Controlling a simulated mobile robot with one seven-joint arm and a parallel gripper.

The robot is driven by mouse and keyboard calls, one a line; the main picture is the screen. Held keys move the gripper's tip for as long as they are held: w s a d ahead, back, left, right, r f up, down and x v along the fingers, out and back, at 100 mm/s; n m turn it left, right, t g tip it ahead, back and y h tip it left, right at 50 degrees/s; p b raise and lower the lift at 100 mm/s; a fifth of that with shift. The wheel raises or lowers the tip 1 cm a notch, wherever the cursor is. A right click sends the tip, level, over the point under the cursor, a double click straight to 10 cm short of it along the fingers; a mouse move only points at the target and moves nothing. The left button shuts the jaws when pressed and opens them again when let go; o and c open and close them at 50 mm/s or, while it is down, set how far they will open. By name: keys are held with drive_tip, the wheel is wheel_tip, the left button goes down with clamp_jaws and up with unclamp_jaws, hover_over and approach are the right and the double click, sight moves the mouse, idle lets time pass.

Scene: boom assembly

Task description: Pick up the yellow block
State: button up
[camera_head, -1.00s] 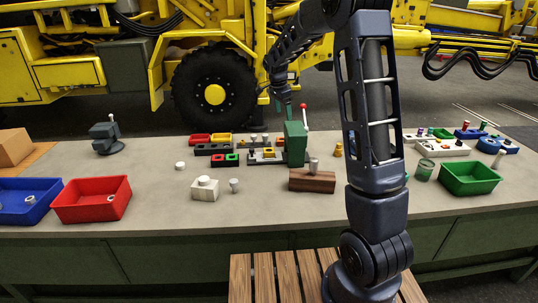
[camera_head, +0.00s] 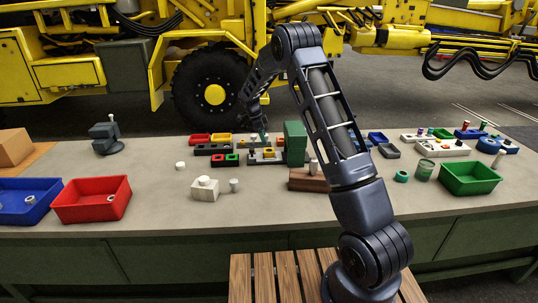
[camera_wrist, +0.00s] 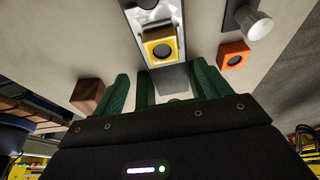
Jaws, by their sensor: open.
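The yellow block (camera_wrist: 160,48), square with a dark round hole, sits in a grey and white holder in the wrist view, just beyond my fingers. In the head view, a small yellow piece that looks like it (camera_head: 268,154) sits in a low holder behind the middle of the table. My gripper (camera_wrist: 172,78) is open, its green fingers spread on either side with nothing between them. In the head view my gripper (camera_head: 264,136) hangs above the holders, close to the yellow piece; its fingertips are small there.
An orange block (camera_wrist: 234,55) and a pale cylinder (camera_wrist: 257,27) lie to the right in the wrist view. A tall green block (camera_head: 295,143) stands just right of my gripper. Red (camera_head: 91,199), blue (camera_head: 29,200) and green (camera_head: 469,178) bins stand on the table.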

sight(269, 151)
drive_tip(key=shift+x, duration=4.4)
drive_tip(key=shift+w, duration=0.25)
drive_tip(key=c, duration=1.2)
drive_tip(key=shift+c, duration=0.2)
drive_tip(key=shift+r, duration=0.15)
